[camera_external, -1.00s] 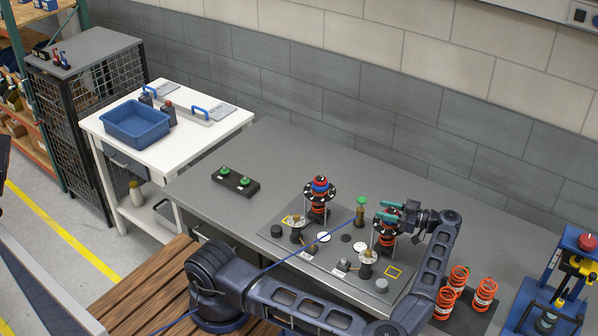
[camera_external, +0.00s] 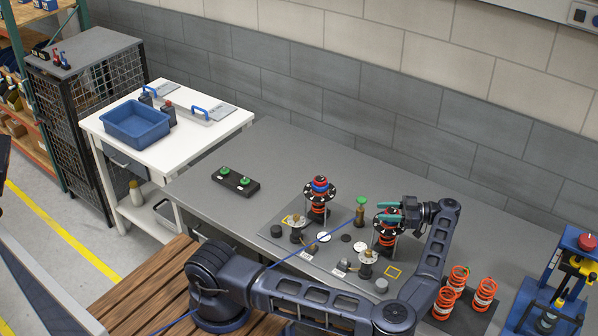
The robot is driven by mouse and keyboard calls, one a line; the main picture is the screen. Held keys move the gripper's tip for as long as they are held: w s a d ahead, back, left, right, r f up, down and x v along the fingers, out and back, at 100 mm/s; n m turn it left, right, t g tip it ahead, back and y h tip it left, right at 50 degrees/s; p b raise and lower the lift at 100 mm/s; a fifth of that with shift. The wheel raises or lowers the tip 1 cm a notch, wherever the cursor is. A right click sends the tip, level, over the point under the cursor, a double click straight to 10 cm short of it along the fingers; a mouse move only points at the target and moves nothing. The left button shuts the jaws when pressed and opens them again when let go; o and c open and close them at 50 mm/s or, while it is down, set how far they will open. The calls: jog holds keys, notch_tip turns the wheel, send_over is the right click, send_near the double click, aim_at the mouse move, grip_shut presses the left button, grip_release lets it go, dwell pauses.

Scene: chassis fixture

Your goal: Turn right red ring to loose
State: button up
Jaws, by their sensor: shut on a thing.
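The right strut assembly (camera_external: 387,240) stands upright on the grey fixture plate, with a black top disc and a red-orange spring below. My gripper (camera_external: 388,212), with green fingers, is at the top of this assembly and shut on its red ring, which the fingers mostly hide. The left strut assembly (camera_external: 318,208) stands apart from my gripper, with a red and blue top above its black disc.
Several orange springs (camera_external: 459,279) stand to the right, and a blue press (camera_external: 565,290) is at the far right.

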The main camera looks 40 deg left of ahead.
aim_at(396, 210)
jog(key=o, duration=1)
jog(key=shift+c, duration=0.2)
jog(key=w+d, duration=0.1)
jog(key=d+r, duration=0.1)
jog(key=shift+w+d, duration=0.3)
jog(key=shift+w, duration=0.1)
jog(key=shift+s+r, duration=0.1)
jog(key=shift+r, duration=2.9)
